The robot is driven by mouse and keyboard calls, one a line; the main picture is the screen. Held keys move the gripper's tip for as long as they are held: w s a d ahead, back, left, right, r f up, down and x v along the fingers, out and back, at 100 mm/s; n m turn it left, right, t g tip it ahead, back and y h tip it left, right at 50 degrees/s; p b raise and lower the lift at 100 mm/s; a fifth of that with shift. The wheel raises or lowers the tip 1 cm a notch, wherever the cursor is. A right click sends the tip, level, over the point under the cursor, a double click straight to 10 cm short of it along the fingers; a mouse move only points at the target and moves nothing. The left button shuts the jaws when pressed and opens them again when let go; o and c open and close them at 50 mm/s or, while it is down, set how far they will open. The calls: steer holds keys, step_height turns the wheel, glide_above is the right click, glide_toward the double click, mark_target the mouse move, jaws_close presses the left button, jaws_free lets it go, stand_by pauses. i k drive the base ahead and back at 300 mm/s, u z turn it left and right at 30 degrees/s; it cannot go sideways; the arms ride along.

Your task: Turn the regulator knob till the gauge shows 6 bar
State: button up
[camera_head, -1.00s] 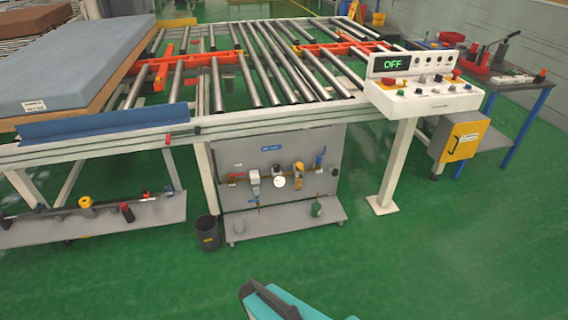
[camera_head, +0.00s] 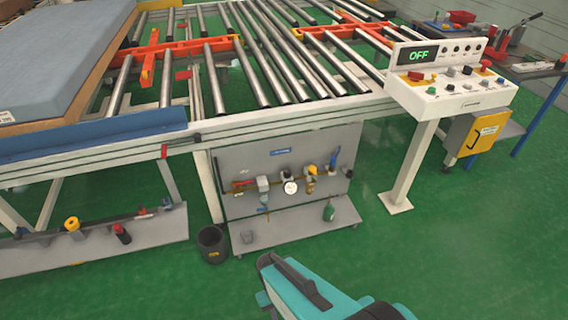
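The white round gauge (camera_head: 290,187) sits in the middle of the pipe row on a grey upright panel (camera_head: 235,160) below the roller table. Its needle and figures are too small to read. A small dark knob (camera_head: 286,173) shows just above the gauge; it looks like the regulator knob, but I cannot be sure at this size. A yellow-topped fitting (camera_head: 310,170) is to its right and a pale fitting (camera_head: 263,184) to its left. My teal and black arm shows at the bottom, well in front of the panel and apart from it. I cannot make out gripper fingers.
The roller table (camera_head: 300,118) spans above the panel. A black bin (camera_head: 212,243) stands left of the panel's base shelf (camera_head: 300,225). A control console (camera_head: 450,90) reading OFF stands at right on a white post (camera_head: 410,165). Green floor is clear in front and at right.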

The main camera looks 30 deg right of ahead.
mark_target(286, 172)
steer(key=u, duration=0.15)
steer(key=i, duration=0.9)
steer(key=u, duration=0.25)
